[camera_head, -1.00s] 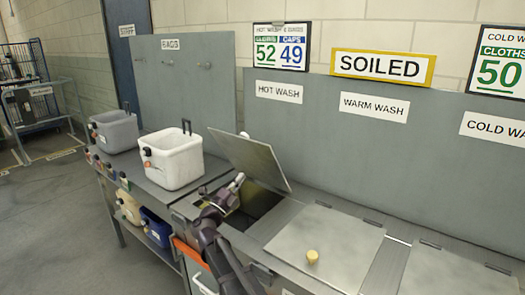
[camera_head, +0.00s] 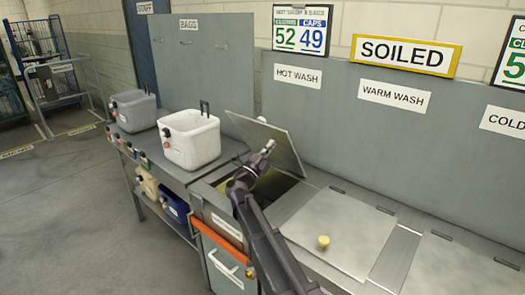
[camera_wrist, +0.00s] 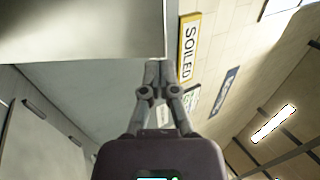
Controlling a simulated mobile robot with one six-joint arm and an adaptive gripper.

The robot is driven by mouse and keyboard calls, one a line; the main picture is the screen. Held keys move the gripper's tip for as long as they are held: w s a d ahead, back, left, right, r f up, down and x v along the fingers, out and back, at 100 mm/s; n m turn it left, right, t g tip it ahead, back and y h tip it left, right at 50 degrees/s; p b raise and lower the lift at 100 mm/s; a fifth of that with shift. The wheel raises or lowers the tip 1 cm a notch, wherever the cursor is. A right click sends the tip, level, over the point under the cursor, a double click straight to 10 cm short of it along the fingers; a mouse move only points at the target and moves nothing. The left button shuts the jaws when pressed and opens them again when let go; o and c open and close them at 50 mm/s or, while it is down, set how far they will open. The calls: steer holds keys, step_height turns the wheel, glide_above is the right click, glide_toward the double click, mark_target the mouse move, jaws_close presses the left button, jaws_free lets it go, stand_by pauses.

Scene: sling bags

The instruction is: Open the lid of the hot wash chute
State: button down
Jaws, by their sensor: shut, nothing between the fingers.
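The hot wash chute lid (camera_head: 265,138) stands raised and tilted over its opening (camera_head: 275,190), below the HOT WASH label (camera_head: 298,76). In the wrist view the closed fingertips (camera_wrist: 158,66) sit beside the corner of a pale flat panel, which looks like the lid (camera_wrist: 80,28). I cannot tell whether they touch it. My arm hides part of the opening.
The closed warm wash lid (camera_head: 340,228) with a yellow knob (camera_head: 323,241) lies to the right. A white bin (camera_head: 189,138) and a grey bin (camera_head: 134,110) stand on the counter to the left. An orange-edged cart (camera_head: 222,243) is below.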

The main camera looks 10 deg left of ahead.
mark_target(281, 132)
steer(key=shift+p+x, duration=1.15)
steer(key=shift+x, duration=1.9)
steer(key=shift+r, duration=0.1)
